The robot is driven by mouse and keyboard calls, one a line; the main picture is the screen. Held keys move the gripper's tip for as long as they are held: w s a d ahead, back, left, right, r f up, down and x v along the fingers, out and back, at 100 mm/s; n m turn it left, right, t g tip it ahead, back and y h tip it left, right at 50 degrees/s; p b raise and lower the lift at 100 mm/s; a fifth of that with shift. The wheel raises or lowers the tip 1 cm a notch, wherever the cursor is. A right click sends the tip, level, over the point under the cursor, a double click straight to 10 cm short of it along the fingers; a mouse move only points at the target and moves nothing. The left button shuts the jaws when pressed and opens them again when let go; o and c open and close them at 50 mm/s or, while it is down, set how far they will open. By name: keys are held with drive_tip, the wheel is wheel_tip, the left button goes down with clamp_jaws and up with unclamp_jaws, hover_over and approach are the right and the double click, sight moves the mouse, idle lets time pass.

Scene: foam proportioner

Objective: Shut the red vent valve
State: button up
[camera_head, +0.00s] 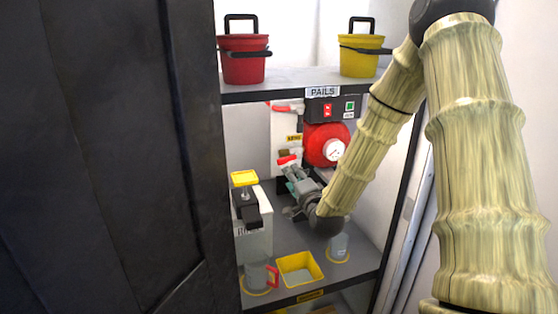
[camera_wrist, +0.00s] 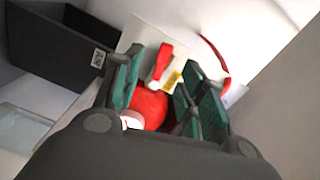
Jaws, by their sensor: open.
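Two red handles show in the head view, and I cannot tell for certain which is the vent valve. A red lever (camera_head: 286,107) lies roughly level on the pale back panel under the upper shelf. A smaller red handle (camera_head: 287,159) sits lower, just beyond my gripper (camera_head: 295,181). In the wrist view my gripper (camera_wrist: 162,75) is open, with its teal finger pads apart. A red handle (camera_wrist: 162,60) by a yellow tag (camera_wrist: 173,80) shows between the fingers, as does a rounded red body (camera_wrist: 150,107). Contact cannot be seen. The fingers partly hide what lies behind them.
A red round housing with a gauge (camera_head: 326,145) is right of my gripper. A white unit with a yellow top (camera_head: 252,225) stands left. A grey cup (camera_head: 260,275), yellow tray (camera_head: 300,268) and clear cup (camera_head: 338,246) are in front. Pails stand above on the upper shelf (camera_head: 290,85).

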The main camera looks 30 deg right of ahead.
sight(284, 162)
drive_tip(key=x, duration=0.3)
drive_tip(key=p+x, duration=0.1)
drive_tip(key=x, duration=0.3)
drive_tip(key=p+x, duration=0.1)
drive_tip(key=x, duration=0.3)
drive_tip(key=shift+d+r, duration=0.25)
drive_tip(key=shift+r, duration=0.15)
clamp_jaws()
